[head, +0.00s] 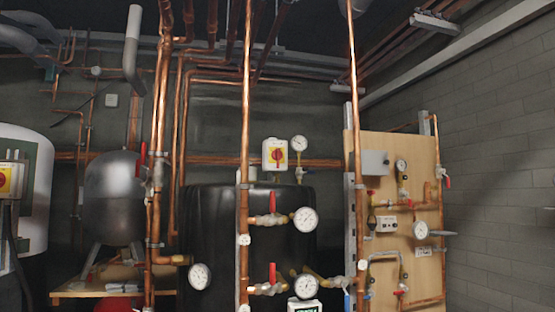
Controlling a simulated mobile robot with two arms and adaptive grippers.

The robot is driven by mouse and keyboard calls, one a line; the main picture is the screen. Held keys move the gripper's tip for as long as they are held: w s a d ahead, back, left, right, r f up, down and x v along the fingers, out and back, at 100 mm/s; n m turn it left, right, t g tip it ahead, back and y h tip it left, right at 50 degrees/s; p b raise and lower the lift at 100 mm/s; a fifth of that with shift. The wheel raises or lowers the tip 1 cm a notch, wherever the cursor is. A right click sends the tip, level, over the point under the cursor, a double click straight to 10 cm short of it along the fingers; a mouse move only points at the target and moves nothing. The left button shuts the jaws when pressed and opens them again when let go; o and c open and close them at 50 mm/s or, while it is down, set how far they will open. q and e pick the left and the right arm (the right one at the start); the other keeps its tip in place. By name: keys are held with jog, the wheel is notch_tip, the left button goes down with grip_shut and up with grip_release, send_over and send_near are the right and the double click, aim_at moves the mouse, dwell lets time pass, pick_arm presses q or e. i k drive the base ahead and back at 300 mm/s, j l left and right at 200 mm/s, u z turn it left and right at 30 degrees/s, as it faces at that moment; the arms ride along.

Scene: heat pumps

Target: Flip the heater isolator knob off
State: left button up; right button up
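A second isolator with a red knob on a yellow plate (4,180) is at the far left edge, partly cut off, in front of a white cylinder. I cannot tell which one is the heater isolator, and both knobs are too small to read their positions. Neither of my grippers is in view.
Vertical copper pipes (245,120) with red-handled valves and round gauges (305,220) stand in front of the black tank (210,215). A wooden panel (430,170) with pipes and gauges is at right. A grey round vessel (115,200) stands at left.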

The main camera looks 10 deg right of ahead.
aim_at(276, 155)
jog(key=i+l+u, duration=0.15)
jog(key=i+l, duration=0.55)
jog(key=i, duration=0.05)
